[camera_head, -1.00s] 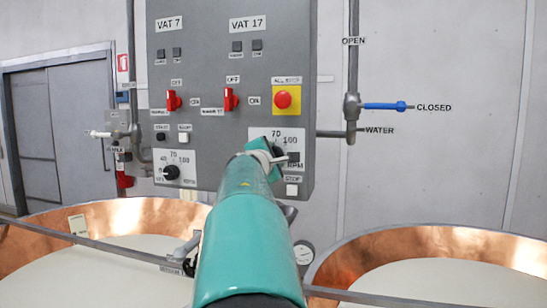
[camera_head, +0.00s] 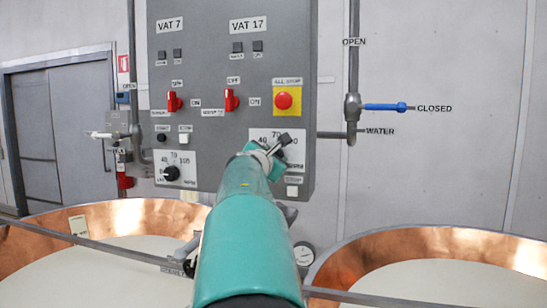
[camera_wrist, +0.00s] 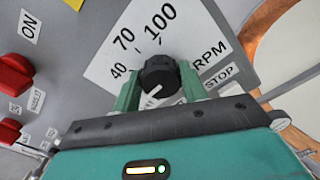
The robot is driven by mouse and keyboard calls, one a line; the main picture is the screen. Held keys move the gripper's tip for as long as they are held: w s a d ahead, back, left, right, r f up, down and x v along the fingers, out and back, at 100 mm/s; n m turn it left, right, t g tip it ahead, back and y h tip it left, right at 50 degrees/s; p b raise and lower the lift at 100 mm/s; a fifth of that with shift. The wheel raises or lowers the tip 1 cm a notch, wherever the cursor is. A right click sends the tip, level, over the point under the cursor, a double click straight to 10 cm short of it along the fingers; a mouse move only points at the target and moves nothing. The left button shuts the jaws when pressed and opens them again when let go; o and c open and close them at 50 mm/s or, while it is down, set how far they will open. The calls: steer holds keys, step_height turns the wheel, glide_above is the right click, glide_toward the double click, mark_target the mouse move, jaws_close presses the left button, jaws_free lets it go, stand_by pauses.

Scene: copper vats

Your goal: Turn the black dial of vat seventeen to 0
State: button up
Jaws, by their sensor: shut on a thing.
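The black dial (camera_wrist: 158,70) of vat 17 sits on a white scale plate (camera_wrist: 190,32) marked 40, 70, 100 and RPM. My gripper (camera_wrist: 160,80) is shut on the dial, with one green finger on each side of it. The dial's white pointer line slants toward the lower left in the wrist view. The scale mark near its tip is partly hidden by my gripper. In the head view, my gripper (camera_head: 272,152) is at the plate below the yellow all-stop box and hides most of the dial.
The grey control panel (camera_head: 213,60) also carries red switches (camera_head: 232,100), the all-stop button (camera_head: 284,100) and vat 7's dial (camera_head: 171,174) at left. A blue-handled water valve (camera_head: 383,106) is right of the panel. Copper vats (camera_head: 420,247) and a rail stand below.

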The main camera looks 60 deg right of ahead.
steer(key=o, duration=1)
steer(key=shift+a, duration=0.15)
steer(key=s+a, duration=0.2)
steer(key=a, duration=1.1)
steer(key=shift+a, duration=0.2)
